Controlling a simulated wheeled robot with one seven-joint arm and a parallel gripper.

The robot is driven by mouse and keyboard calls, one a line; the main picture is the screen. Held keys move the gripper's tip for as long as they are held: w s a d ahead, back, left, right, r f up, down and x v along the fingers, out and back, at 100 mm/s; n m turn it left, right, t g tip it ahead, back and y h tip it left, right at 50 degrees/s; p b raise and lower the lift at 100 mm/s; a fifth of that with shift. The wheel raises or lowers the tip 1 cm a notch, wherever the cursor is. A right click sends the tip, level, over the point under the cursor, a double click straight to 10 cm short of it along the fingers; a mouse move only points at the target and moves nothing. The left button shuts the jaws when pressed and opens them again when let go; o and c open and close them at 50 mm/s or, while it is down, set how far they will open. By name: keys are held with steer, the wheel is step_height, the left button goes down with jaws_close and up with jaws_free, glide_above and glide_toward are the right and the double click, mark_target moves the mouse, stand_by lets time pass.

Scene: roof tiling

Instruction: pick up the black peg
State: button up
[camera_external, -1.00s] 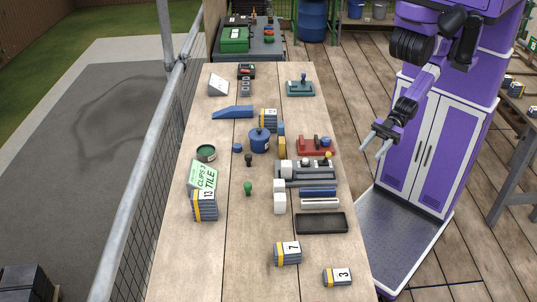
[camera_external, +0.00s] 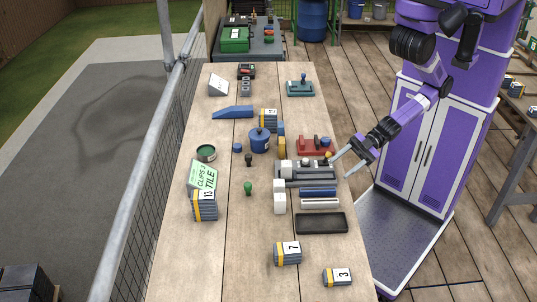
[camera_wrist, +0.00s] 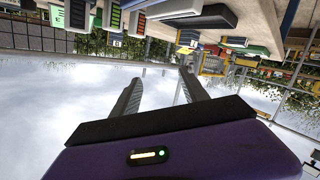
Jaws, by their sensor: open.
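My gripper (camera_external: 342,167) is open and empty at the table's right edge, beside the grey rack and well to the right of the black peg. In the wrist view my gripper's two fingers (camera_wrist: 158,76) are spread with nothing between them. That view is upside down, and I cannot make out the black peg in it.
A red tool tray (camera_external: 313,147) sits behind the rack. Tile stack 13 (camera_external: 205,207) stands front left.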

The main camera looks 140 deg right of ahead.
steer(key=w+d+r+n+h, duration=0.1)
steer(key=w+d+r+h, duration=0.2)
steer(key=w+d, duration=0.4)
steer(key=w+d+r+n+h, duration=0.1)
steer(key=w+d+r+h, duration=0.15)
steer(key=w+d, duration=0.4)
steer(key=n+g+h, duration=0.5)
steer(key=n+g, duration=0.4)
steer(key=g, duration=1.1)
glide_above(250, 159)
step_height(250, 159, down, 8)
step_height(250, 159, down, 7)
steer(key=shift+a+r, duration=0.1)
steer(key=x, duration=0.5)
steer(key=shift+w, duration=0.1)
